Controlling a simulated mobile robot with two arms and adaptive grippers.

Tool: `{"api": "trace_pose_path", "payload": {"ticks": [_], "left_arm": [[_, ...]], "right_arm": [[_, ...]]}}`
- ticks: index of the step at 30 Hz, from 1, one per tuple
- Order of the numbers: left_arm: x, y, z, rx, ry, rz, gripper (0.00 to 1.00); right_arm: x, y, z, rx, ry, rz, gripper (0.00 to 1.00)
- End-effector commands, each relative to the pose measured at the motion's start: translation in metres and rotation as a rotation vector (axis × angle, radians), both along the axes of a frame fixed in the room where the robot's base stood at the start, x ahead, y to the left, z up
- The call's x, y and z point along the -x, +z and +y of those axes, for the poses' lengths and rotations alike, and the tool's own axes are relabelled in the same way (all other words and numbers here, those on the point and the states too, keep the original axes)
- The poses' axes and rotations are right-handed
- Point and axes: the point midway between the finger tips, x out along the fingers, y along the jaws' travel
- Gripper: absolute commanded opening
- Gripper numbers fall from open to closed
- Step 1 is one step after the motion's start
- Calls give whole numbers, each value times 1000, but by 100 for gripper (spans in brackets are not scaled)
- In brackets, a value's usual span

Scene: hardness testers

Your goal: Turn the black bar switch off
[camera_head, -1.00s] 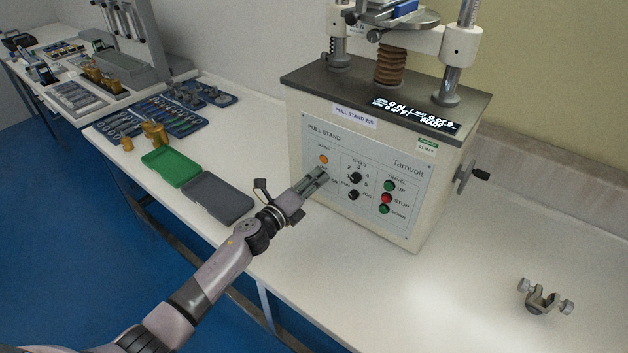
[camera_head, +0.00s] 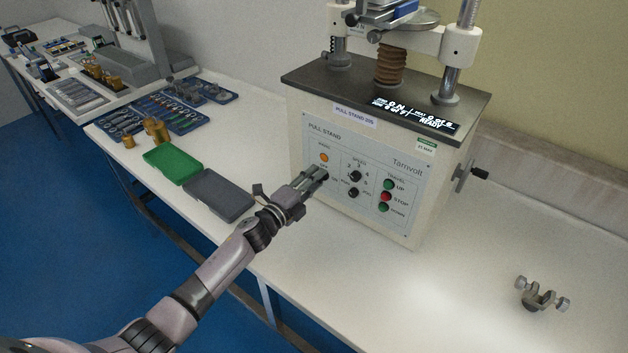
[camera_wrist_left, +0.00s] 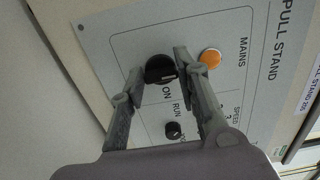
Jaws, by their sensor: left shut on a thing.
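The pull stand (camera_head: 362,184) is a cream machine with a grey front panel. My left gripper (camera_head: 320,173) is at the left of that panel, below the orange mains lamp (camera_head: 324,158). In the left wrist view the black bar switch (camera_wrist_left: 160,69), beside the word ON, sits between the fingers of my left gripper (camera_wrist_left: 156,82), which are shut on it. The orange lamp (camera_wrist_left: 210,57) is just beyond one finger. In the head view the fingers largely hide the switch. My right gripper is not in view.
A black speed knob (camera_head: 355,176), a lower black knob (camera_head: 353,192) and green and red buttons (camera_head: 386,197) are right of my gripper. A grey tray (camera_head: 219,195) and green tray (camera_head: 172,164) lie left. The right table is mostly clear, apart from a clamp (camera_head: 541,296).

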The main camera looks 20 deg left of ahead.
Motion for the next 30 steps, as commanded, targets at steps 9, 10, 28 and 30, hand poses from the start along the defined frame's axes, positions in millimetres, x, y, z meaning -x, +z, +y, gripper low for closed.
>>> {"api": "trace_pose_path", "payload": {"ticks": [9, 10, 28, 30], "left_arm": [[1, -2, 0, 1, 0, 4, 2], [1, -2, 0, 1, 0, 4, 32], [2, -1, 1, 0, 0, 1, 50], [6, -1, 3, 0, 1, 1, 50]], "right_arm": [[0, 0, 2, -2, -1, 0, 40], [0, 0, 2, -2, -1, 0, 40], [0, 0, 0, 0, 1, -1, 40], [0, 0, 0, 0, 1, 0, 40]]}}
